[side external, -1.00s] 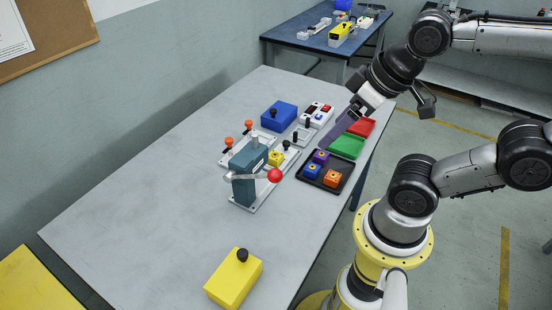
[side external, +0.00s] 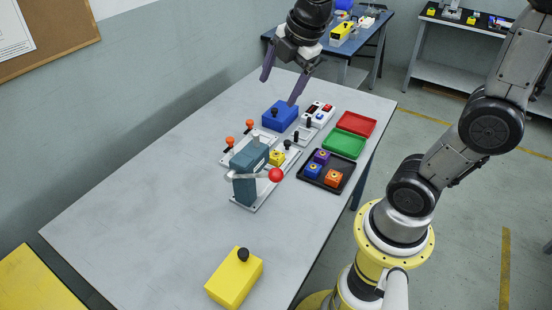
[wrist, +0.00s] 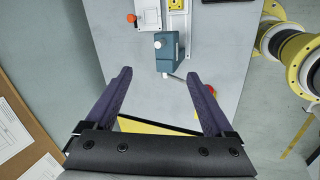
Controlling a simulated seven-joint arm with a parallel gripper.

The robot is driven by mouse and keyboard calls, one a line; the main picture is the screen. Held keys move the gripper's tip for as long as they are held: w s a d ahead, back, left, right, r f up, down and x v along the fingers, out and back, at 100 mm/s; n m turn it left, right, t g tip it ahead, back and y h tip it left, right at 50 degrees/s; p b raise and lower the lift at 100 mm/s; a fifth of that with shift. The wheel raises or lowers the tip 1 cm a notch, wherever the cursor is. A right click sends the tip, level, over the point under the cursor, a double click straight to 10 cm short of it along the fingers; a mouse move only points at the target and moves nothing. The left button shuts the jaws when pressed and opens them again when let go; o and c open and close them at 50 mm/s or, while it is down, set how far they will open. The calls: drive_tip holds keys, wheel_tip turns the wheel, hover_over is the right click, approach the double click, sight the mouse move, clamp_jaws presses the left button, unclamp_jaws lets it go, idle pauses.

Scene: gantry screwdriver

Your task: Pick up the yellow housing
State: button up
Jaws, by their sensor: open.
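The small yellow housing (side external: 277,158) sits in the fixture on the table, close beside the teal press (side external: 247,174) with its red-balled lever. In the wrist view the yellow housing (wrist: 175,4) shows at the top edge, partly cut off, beyond the teal press (wrist: 167,50). My gripper (side external: 282,84) is open and empty, with its purple fingers pointing down, high over the far part of the table near the blue box. Its fingers also show spread apart in the wrist view (wrist: 159,74), with nothing between them.
A black tray (side external: 345,186) holds purple, blue and orange housings. Green (side external: 343,145) and red (side external: 356,123) trays lie behind it. A blue box (side external: 280,115) and orange-tipped clamps (side external: 229,142) stand near the fixture. A yellow box (side external: 234,278) with a black knob stands at the front.

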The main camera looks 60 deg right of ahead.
drive_tip(key=w+d+f+n+g, duration=0.2)
drive_tip(key=w+d+f, duration=0.2)
drive_tip(key=w+f, duration=0.15)
drive_tip(key=g, duration=0.2)
hover_over(276, 154)
wheel_tip(276, 154, down, 12)
drive_tip(key=shift+y, duration=0.3)
drive_tip(key=f, duration=0.7)
drive_tip(key=shift+s+a, duration=0.1)
drive_tip(key=shift+a, duration=0.25)
drive_tip(key=shift+d+f, duration=0.15)
drive_tip(key=shift+f, duration=1.45)
drive_tip(key=shift+d+f, duration=0.15)
drive_tip(key=shift+f, duration=1.45)
clamp_jaws()
